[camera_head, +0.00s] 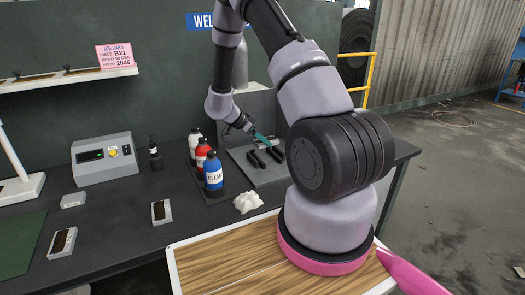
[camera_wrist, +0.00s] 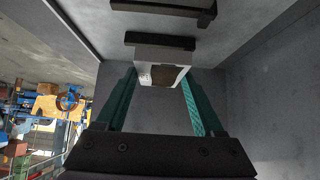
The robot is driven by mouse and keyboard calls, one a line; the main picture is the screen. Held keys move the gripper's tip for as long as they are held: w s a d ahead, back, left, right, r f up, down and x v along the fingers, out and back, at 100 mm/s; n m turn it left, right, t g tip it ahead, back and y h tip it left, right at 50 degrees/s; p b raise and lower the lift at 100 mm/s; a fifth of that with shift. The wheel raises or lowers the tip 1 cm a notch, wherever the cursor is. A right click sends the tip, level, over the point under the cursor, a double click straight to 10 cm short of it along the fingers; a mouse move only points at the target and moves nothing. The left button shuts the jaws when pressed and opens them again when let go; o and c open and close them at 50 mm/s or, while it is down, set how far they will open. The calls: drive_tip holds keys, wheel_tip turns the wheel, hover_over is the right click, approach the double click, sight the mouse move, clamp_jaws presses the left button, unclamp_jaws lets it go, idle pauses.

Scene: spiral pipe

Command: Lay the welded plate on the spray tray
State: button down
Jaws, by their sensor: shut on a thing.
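My gripper (camera_head: 263,136) is over the spray tray (camera_head: 275,181), a grey tray with upright walls and dark support bars (camera_head: 256,158). In the wrist view, my gripper's teal fingers (camera_wrist: 160,82) are shut on the welded plate (camera_wrist: 170,56), a pale grey piece with a brownish patch on the face towards me. The plate lies across the line of sight to the nearer dark bar (camera_wrist: 160,40). I cannot tell whether it touches the bar. In the head view the plate is too small to make out clearly.
Spray bottles, the front one blue (camera_head: 213,172), stand left of the tray. A crumpled white cloth (camera_head: 248,202) lies in front. My arm hides the bench's right part.

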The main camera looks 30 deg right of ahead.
drive_tip(key=shift+f, duration=2.3)
drive_tip(key=shift+f, duration=0.15)
unclamp_jaws()
